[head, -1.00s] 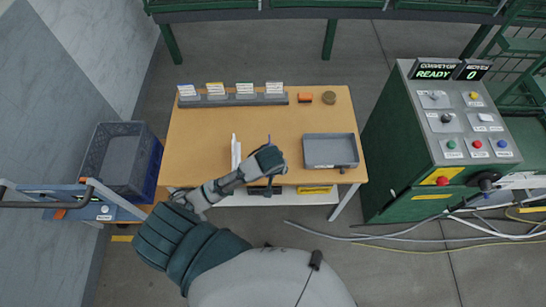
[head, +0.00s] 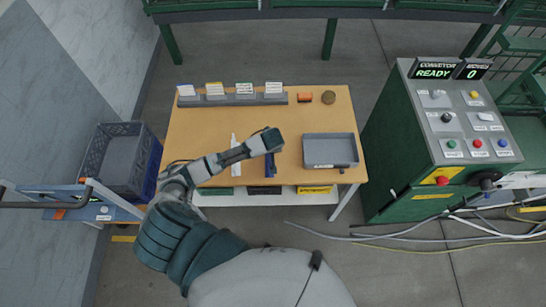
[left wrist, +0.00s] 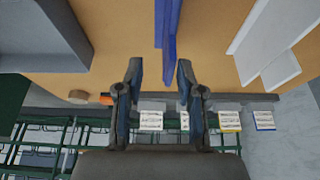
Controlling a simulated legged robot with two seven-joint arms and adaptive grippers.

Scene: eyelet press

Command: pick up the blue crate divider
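The blue crate divider (head: 269,168) shows in the head view as a narrow dark blue strip near the table's front edge. In the left wrist view the divider (left wrist: 168,25) is a thin blue panel seen nearly edge-on. My left gripper (left wrist: 159,68) is open, its fingers either side of the divider's end in that picture. I cannot tell whether a finger touches it. In the head view my left wrist is just behind the divider and its fingers are hidden. My right gripper is not in view.
A grey tray (head: 330,138) lies right of the divider, and a white item (head: 235,152) stands left. A labelled rack (head: 232,100), an orange block (head: 305,98) and a brown round object (head: 328,97) are at the table's back. A grey crate (head: 120,160) stands left.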

